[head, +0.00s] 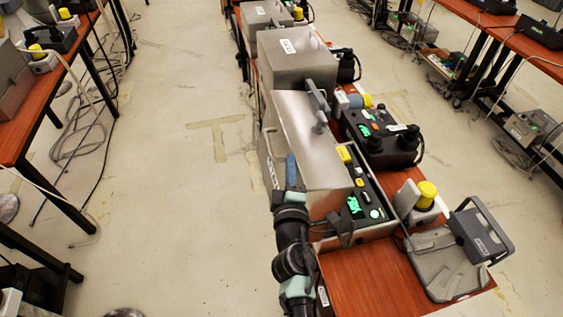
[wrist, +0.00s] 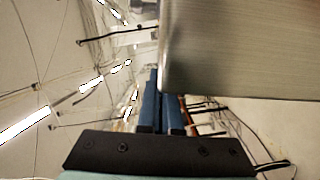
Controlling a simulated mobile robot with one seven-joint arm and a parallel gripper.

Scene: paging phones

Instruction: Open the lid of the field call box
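The field call box (head: 362,213) stands near the front of the long wooden table in the head view. Its big grey metal lid (head: 312,148) is raised on the left side, and the panel with green lights and a yellow button shows to its right. I cannot tell the lid's exact angle. My gripper (head: 291,163) is at the lid's left, outer side, with its blue fingers pointing away from me. In the wrist view the fingers (wrist: 158,100) lie together with nothing seen between them. The lid's metal (wrist: 240,50) fills the upper right, close beside the fingers.
Another grey box (head: 295,58) stands behind on the same table. A black phone unit (head: 380,137), a yellow-capped device (head: 425,197) and a grey case with a handle (head: 480,236) are to the right. Open floor (head: 190,200) lies left of the table, with another table at far left.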

